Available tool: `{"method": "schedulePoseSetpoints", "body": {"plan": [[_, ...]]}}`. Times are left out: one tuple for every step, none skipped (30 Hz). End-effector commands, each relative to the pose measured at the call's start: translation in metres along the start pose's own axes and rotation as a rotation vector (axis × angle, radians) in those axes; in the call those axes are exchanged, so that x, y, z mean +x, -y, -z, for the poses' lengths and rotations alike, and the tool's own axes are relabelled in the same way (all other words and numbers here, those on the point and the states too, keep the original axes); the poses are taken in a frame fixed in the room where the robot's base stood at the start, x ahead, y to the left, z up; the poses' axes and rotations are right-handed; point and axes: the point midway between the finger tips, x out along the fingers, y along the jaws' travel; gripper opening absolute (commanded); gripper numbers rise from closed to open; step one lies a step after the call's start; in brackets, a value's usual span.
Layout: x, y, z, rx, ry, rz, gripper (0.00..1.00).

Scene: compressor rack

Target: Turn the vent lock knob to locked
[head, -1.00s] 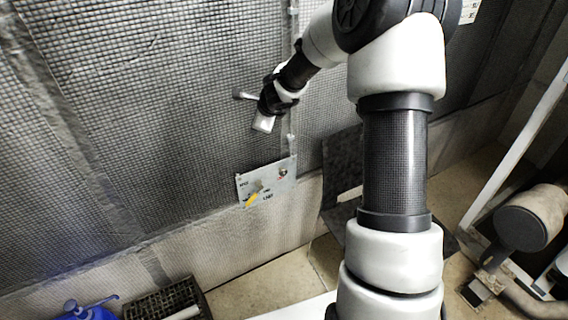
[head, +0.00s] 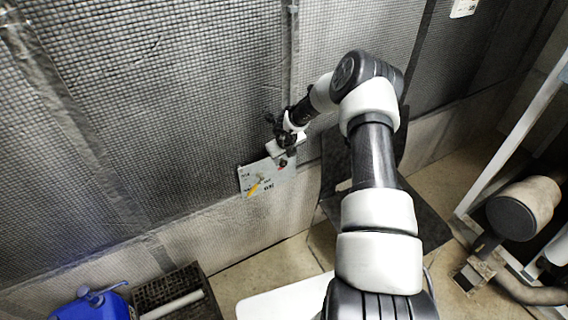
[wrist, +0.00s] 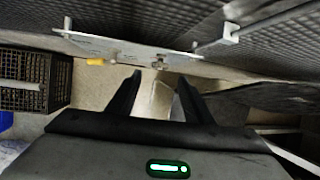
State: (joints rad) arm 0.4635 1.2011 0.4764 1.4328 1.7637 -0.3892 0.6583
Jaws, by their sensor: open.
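A pale control panel (head: 250,176) is fixed low on the mesh-covered wall. It carries a yellow knob (head: 253,189) at its lower left and a small dark and red fitting (head: 283,163) at its upper right. Which one is the vent lock knob I cannot read. In the wrist view the panel (wrist: 125,52) is seen nearly edge-on, with the yellow knob (wrist: 95,62) left of my fingers. My gripper (wrist: 160,78) is open and empty, its fingertips just short of the panel's right part. In the head view my gripper (head: 284,155) covers the panel's upper right corner.
A grey bracket-like handle (wrist: 228,38) stands out from the wall, right of the panel. A dark crate (head: 172,290) and a blue container (head: 92,303) stand at lower left. A dark sheet (head: 335,165) leans right of the panel. A thick pipe (head: 525,207) is at far right.

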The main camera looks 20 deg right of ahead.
Motion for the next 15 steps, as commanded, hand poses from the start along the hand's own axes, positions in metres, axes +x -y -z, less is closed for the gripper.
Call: {"method": "schedulePoseSetpoints", "body": {"plan": [[0.013,-0.002,0.001,0.001,-0.002,-0.002,0.46],[0.019,-0.001,0.001,0.001,-0.001,-0.001,0.46],[0.028,-0.001,0.001,0.002,-0.001,-0.002,0.46],[0.033,-0.001,0.001,0.002,-0.001,-0.002,0.46],[0.039,-0.001,0.001,0.003,-0.001,-0.001,0.46],[0.045,-0.001,0.001,0.002,-0.001,-0.001,0.46],[0.05,-0.001,0.001,0.001,0.0,-0.001,0.46],[0.054,-0.001,0.001,0.002,0.0,-0.001,0.46],[0.059,-0.001,0.0,0.001,0.0,-0.001,0.46],[0.061,-0.001,0.0,0.001,0.001,-0.001,0.46],[0.064,-0.001,0.0,0.001,0.0,-0.001,0.46],[0.067,-0.001,0.0,0.001,0.0,-0.001,0.46],[0.069,0.0,0.0,0.0,0.001,0.0,0.46],[0.07,-0.001,0.0,0.0,0.0,0.0,0.46],[0.071,-0.001,0.0,-0.001,0.0,-0.001,0.46]]}}
